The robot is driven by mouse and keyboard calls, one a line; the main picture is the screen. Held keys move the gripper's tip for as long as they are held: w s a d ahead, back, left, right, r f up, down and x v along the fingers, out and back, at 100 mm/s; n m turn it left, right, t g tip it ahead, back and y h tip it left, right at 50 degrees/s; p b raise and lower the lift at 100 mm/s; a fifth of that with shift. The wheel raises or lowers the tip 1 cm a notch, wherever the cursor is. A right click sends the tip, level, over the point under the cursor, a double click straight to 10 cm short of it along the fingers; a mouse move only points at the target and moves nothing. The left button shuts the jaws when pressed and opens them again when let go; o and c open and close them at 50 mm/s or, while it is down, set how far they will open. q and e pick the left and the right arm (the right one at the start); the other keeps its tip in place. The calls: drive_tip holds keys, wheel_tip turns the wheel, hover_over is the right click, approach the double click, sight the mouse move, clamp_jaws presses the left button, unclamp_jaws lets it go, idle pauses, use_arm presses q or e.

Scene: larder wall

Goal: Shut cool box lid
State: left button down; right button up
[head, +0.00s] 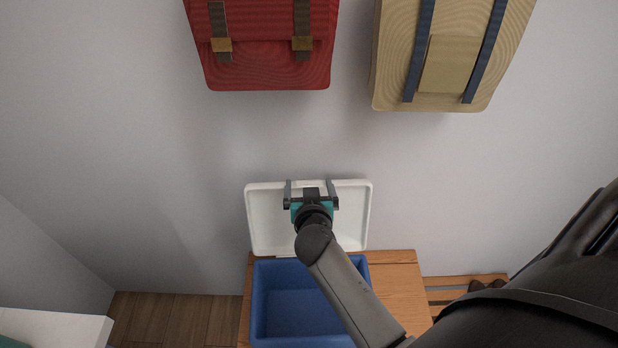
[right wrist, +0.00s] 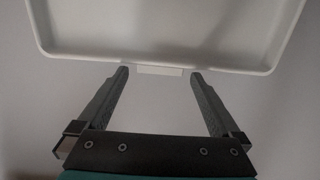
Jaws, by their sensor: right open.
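The cool box (head: 261,300) is blue, open and empty inside as far as I can see, and stands on a wooden bench. Its white lid (head: 265,222) is raised, standing upright at the back of the box near the wall. My right gripper (head: 310,184) is in front of the lid at its upper edge, jaws open and nothing between them. In the right wrist view the open fingers (right wrist: 160,72) point at the lid's rim, and the lid (right wrist: 160,30) fills the top of the picture. I cannot tell whether the fingertips touch it. My right forearm hides part of the box. My left gripper is not in view.
The wooden bench (head: 401,272) extends right of the box. A red bag (head: 265,70) and a tan bag (head: 450,65) hang on the wall above. A slatted wooden rack (head: 465,281) stands at right, and a white surface (head: 55,325) is at lower left. The wall between bags and lid is bare.

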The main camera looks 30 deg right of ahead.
drive_tip(key=shift+w, duration=0.1)
clamp_jaws()
idle(0.9)
